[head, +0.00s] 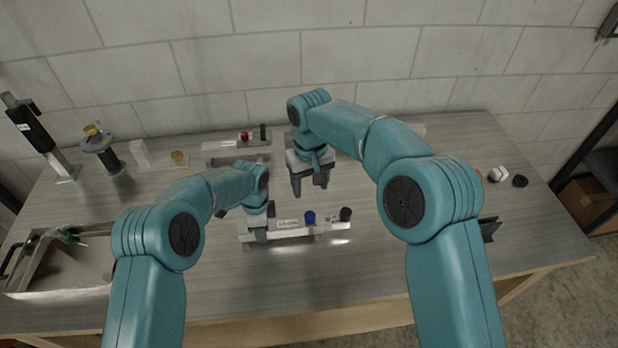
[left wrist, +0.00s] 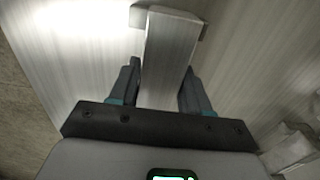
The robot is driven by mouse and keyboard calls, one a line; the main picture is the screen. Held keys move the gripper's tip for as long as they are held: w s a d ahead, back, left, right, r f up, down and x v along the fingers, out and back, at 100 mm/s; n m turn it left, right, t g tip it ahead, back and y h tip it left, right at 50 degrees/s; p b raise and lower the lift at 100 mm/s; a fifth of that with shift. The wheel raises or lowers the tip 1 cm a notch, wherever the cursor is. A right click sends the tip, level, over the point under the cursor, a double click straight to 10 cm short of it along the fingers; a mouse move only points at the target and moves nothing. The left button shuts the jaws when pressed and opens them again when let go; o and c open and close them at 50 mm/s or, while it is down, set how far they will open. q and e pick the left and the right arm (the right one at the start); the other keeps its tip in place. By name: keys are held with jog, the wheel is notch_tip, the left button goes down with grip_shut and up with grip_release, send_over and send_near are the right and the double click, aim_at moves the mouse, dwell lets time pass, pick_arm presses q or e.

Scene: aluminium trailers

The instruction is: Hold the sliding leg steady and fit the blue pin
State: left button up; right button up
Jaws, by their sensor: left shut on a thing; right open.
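The sliding leg (head: 325,229) is a bright aluminium bar lying left to right on the table. The blue pin (head: 310,217) stands upright at the bar, between a white label and a black knob; whether it is seated in a hole cannot be told. My left gripper (head: 258,233) is shut on the bar's left end. In the left wrist view its two fingers (left wrist: 160,88) flank the metal bar (left wrist: 172,50). My right gripper (head: 309,188) is open and empty, pointing down above the table behind the blue pin.
A similar bar (head: 222,148) with a red pin (head: 245,136) lies at the back. A black clamp-like post (head: 32,125) and a round-topped stand (head: 101,146) are at the left. A metal tray (head: 65,270) sits front left. Small white and black parts (head: 498,174) lie at right.

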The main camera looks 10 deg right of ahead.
pick_arm(q)
jog(key=o, duration=1.4)
